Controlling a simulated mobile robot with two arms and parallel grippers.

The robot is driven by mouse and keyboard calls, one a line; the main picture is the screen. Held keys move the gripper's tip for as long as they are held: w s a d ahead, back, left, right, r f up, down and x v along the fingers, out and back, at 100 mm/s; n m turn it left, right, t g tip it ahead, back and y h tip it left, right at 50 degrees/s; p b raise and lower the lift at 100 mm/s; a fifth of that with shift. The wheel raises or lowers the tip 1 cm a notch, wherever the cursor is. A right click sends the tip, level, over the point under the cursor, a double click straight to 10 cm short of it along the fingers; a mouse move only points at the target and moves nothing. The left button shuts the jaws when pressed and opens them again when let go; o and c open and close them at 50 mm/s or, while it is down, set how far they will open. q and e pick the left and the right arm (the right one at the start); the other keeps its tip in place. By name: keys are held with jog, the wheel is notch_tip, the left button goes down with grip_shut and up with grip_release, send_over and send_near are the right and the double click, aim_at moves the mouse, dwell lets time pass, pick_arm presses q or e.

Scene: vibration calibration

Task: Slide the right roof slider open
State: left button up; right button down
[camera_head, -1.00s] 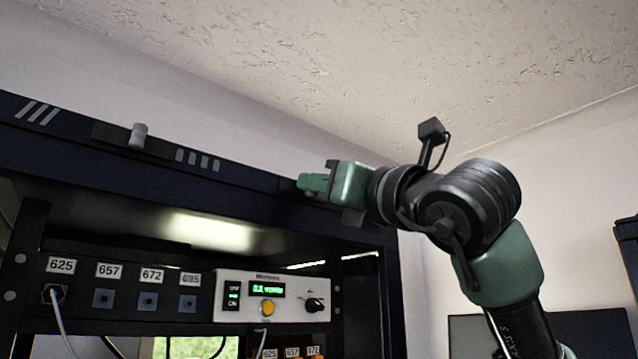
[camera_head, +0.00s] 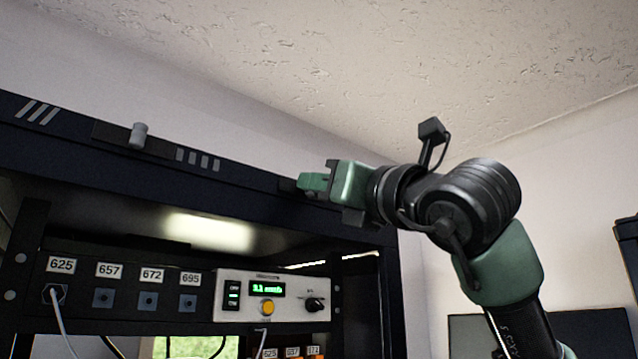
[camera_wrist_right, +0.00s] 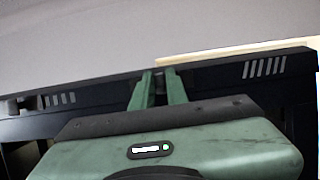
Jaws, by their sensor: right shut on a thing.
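My right gripper (camera_head: 305,183) reaches in from the right to the front edge of the dark roof beam (camera_head: 240,180). It also shows in the right wrist view (camera_wrist_right: 159,75), where its two green fingers are shut on a small grey knob, the right roof slider (camera_wrist_right: 159,88), seen between them. In the head view the fingers hide this slider. The left roof slider's grey knob (camera_head: 139,135) stands free on the beam at the left. My left gripper is not in view.
Below the beam is a rack with a white instrument panel (camera_head: 272,297) and several numbered sockets. Light stripe marks (camera_head: 198,159) lie on the beam between the knobs, and more stripes (camera_wrist_right: 264,67) lie right of my fingers. The space above the beam is clear.

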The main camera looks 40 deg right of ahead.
dwell(0.3)
jog(key=d, duration=0.7)
jog(key=shift+w, duration=0.25)
jog(key=c, duration=1.8)
grip_release()
jog(key=shift+d, duration=0.1)
jog(key=o, duration=0.4)
jog(key=shift+d, duration=0.25)
